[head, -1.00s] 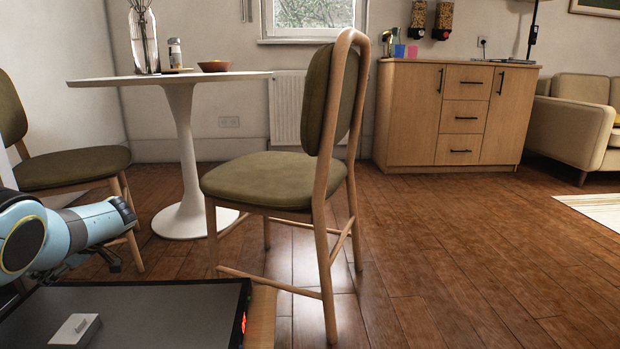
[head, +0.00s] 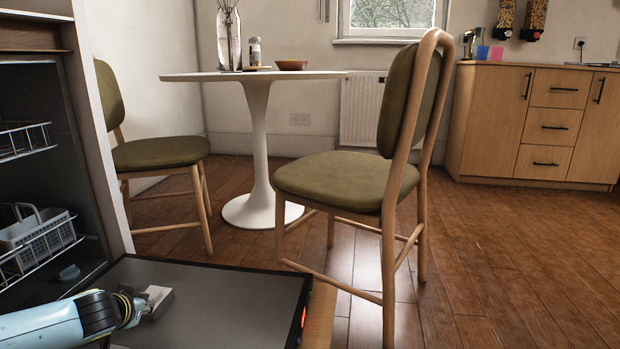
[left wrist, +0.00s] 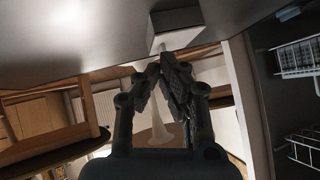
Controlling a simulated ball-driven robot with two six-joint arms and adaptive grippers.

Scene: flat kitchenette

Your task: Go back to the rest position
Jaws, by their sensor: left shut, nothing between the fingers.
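My left arm comes in at the bottom left of the head view, over the open dishwasher door (head: 225,296). Its wrist end is beside the small light dispenser block (head: 157,300) on the door; the fingers cannot be made out clearly there. In the left wrist view my left gripper (left wrist: 168,62) is shut and empty, its dark fingers together. The dispenser block (left wrist: 176,28) shows just beyond the fingertips; I cannot tell whether they touch it. My right gripper is in neither view.
The dishwasher's racks (head: 38,238) are at the left, with a grey cutlery basket. A green-cushioned chair (head: 345,180) stands close beyond the door. A round white table (head: 200,76) and another chair (head: 160,152) stand behind. Wooden floor (head: 500,270) is clear at the right.

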